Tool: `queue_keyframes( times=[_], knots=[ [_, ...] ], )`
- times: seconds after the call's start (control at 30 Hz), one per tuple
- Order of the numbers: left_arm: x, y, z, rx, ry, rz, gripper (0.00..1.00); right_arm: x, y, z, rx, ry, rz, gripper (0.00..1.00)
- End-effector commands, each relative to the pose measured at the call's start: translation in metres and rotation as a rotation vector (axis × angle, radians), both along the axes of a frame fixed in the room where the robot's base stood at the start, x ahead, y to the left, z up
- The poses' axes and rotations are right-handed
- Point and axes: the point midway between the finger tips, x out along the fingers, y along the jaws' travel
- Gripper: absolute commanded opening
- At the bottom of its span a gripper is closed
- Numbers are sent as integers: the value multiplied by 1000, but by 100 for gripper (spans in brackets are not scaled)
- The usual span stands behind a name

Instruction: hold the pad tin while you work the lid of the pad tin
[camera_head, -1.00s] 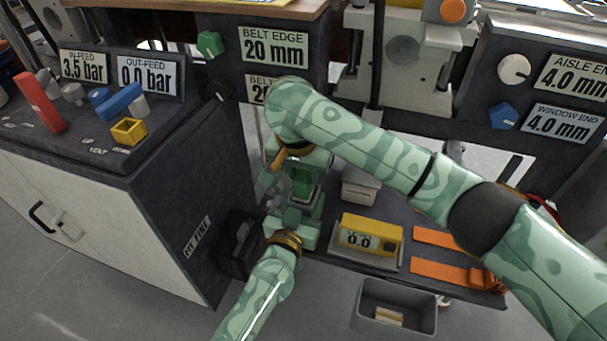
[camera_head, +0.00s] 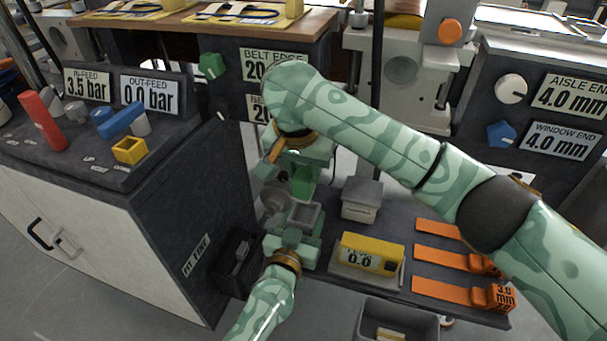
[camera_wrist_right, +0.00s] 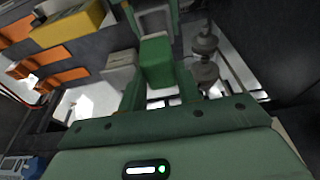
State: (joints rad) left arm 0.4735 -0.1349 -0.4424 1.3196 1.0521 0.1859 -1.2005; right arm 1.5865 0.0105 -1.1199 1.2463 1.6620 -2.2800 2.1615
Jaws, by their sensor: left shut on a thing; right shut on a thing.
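The pad tin (camera_head: 306,214) is a small grey square box, its open top showing in the head view. My left gripper (camera_head: 297,232) is shut on it from the near side. My right gripper (camera_head: 301,170) is above and behind the tin, shut on the green lid (camera_head: 302,184). In the right wrist view the green lid (camera_wrist_right: 157,64) sits between the fingers of my right gripper (camera_wrist_right: 160,88), and the grey rim of the tin (camera_wrist_right: 172,22) shows beyond it. The lid appears apart from the tin. My right forearm and fingers partly hide the lid in the head view.
A grey lidded box (camera_head: 361,201) and a yellow gauge (camera_head: 369,254) stand right of the tin on the dark shelf. Orange strips (camera_head: 440,259) lie farther right. A grey bin (camera_head: 398,318) is below. A dark cabinet (camera_head: 190,215) is close on the left.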

Motion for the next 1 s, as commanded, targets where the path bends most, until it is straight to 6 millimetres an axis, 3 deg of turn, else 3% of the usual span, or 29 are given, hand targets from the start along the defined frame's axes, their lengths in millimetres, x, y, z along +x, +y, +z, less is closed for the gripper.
queue_keyframes(
  times=[0.17, 0.2, 0.27, 0.53, 0.67, 1.0],
  knots=[
    [0, 0, -1, 0, 1, 0, 12, 0, 0, 0, 0, 0, 0, 3],
    [0, 0, -1, 0, 1, 0, 61, 0, 0, 0, 0, 0, 0, 3],
    [0, 0, -1, 0, 1, 0, 78, 0, 0, 0, 0, 0, 0, 3],
    [-1, 0, 0, 0, 1, 0, 78, 0, 0, 0, 0, 0, 0, 3],
    [-10, 3, -1, -2, 2, 0, 78, 0, 0, 0, 0, 0, 0, 3],
    [-81, 27, -2, 1, 3, 0, 78, 0, 0, 0, 0, 0, 0, 3]
  ],
)
